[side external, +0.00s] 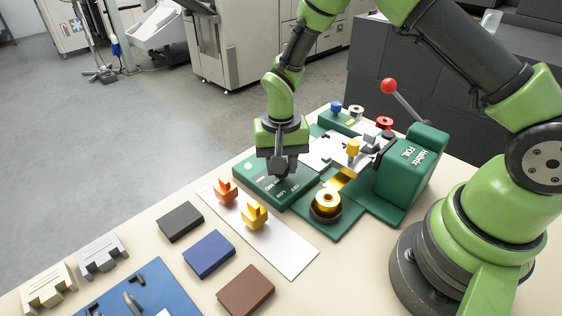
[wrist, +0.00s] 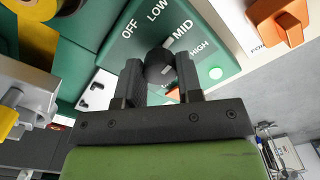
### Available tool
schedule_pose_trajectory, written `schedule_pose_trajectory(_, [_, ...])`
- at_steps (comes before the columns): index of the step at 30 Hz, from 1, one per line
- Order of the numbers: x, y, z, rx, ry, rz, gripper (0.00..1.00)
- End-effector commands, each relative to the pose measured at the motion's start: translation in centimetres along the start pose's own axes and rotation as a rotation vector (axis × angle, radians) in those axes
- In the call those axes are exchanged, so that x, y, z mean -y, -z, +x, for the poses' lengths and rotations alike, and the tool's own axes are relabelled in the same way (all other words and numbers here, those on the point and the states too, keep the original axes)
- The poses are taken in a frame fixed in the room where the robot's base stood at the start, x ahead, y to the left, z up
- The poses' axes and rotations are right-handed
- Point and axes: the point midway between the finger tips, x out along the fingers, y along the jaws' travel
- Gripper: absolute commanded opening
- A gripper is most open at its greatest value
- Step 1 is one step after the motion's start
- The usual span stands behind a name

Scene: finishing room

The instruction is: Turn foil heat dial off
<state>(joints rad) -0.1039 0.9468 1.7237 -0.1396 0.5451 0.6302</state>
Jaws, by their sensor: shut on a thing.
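The foil heat dial (wrist: 158,62) is a round black knob on a green control panel (wrist: 110,60). White labels OFF, LOW, MID and HIGH curve around it in the wrist view. My gripper (wrist: 160,78) is shut on the dial, with one dark finger on each side of it. In the side view my gripper (side external: 282,172) reaches down onto the green panel (side external: 252,186) and hides the dial.
The green foil press (side external: 405,175) with a red-balled lever (side external: 388,86) stands right of the panel. A gold foil roll (side external: 326,203) sits in front of it. Orange (side external: 226,192) and yellow (side external: 255,214) pieces stand on a white strip. Black (side external: 180,222), blue (side external: 208,254) and brown (side external: 245,291) blocks lie nearer.

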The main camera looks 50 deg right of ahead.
Motion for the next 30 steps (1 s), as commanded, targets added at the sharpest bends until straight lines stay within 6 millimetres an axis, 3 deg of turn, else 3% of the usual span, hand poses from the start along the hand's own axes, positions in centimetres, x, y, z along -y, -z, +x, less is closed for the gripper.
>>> schedule_pose_trajectory(30, [-0.03, -0.05, -0.03, 0.003, 0.000, -0.936, 0.10])
